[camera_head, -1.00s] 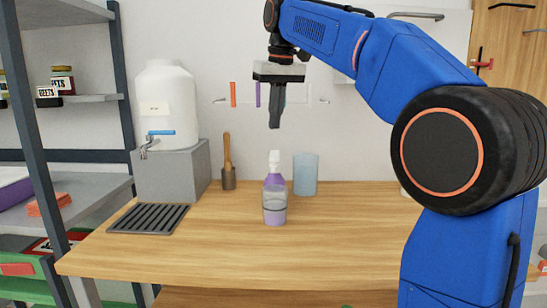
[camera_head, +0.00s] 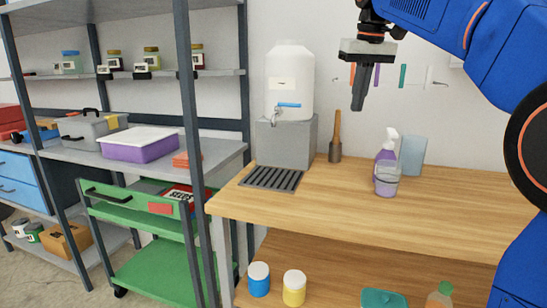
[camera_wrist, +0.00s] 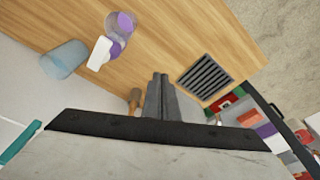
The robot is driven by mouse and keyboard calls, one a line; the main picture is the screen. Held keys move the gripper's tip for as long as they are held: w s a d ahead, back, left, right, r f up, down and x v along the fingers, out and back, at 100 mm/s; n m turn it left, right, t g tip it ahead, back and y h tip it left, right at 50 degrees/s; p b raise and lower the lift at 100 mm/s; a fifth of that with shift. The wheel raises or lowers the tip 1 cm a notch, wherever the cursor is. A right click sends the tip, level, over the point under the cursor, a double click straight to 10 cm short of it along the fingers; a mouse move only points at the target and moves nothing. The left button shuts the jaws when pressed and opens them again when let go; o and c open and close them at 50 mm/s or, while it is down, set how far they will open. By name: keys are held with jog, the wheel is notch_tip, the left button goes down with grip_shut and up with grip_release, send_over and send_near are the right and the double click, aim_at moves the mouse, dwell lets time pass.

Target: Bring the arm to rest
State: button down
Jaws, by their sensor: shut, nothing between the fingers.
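My gripper (camera_head: 361,88) hangs pointing down above the back of the wooden table (camera_head: 450,225) in the head view, in front of the wall. Its fingers are together with nothing between them. In the wrist view my gripper (camera_wrist: 158,80) also shows shut and empty. My blue arm comes in from the upper right. A purple spray bottle (camera_head: 388,143) stands on the table below and to the right of my gripper, apart from it. A clear cup (camera_head: 387,180) stands in front of the bottle.
A white water dispenser (camera_head: 290,85) on a grey block (camera_head: 285,143), a drip grate (camera_head: 271,178), a wooden-handled tool (camera_head: 336,135) and a blue cup (camera_head: 412,156) stand on the table. Shelves and a green cart (camera_head: 150,230) are at left. The table's front is clear.

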jog(key=s+d+f+m+t, duration=0.1)
jog(key=s+d+f, duration=0.2)
jog(key=s+f, duration=1.3)
jog(key=s+d+f+m+t, duration=0.1)
jog(key=s+d+f, duration=0.3)
jog(key=s+f, duration=1.3)
notch_tip(320, 180, down, 5)
jog(key=shift+r+t, duration=0.2)
jog(key=shift+t, duration=0.1)
